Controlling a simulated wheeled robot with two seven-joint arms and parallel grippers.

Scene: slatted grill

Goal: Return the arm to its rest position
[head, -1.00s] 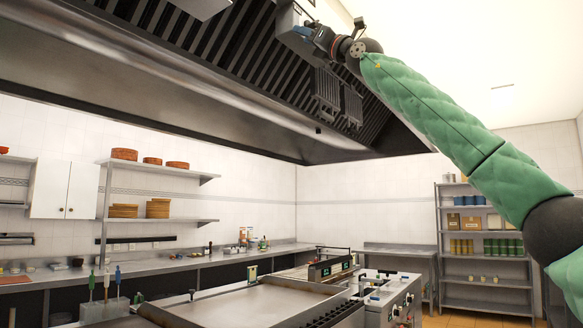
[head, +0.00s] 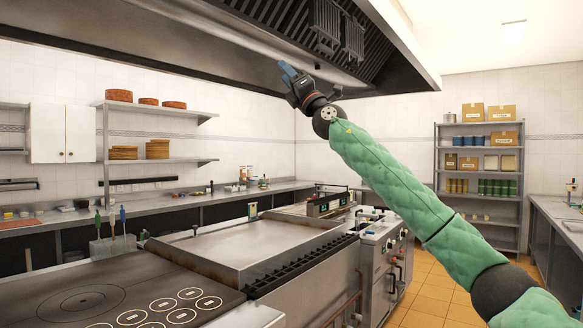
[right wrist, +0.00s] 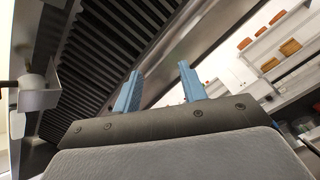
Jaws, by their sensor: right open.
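My right arm, in a green padded sleeve, comes in from the lower right of the head view and reaches up to the left. My right gripper (head: 286,71) is at its end, in front of the lower edge of the exhaust hood. In the right wrist view its two blue fingers (right wrist: 160,88) stand apart with nothing between them. The slatted hood (head: 240,45) hangs above and behind the gripper. My left gripper does not show in either view.
Below the arm stand a flat griddle (head: 250,245) and a stove top with round burners (head: 90,300). Wall shelves (head: 160,108) are at the left. A storage rack (head: 480,185) stands at the back right, with open tiled floor (head: 425,280) before it.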

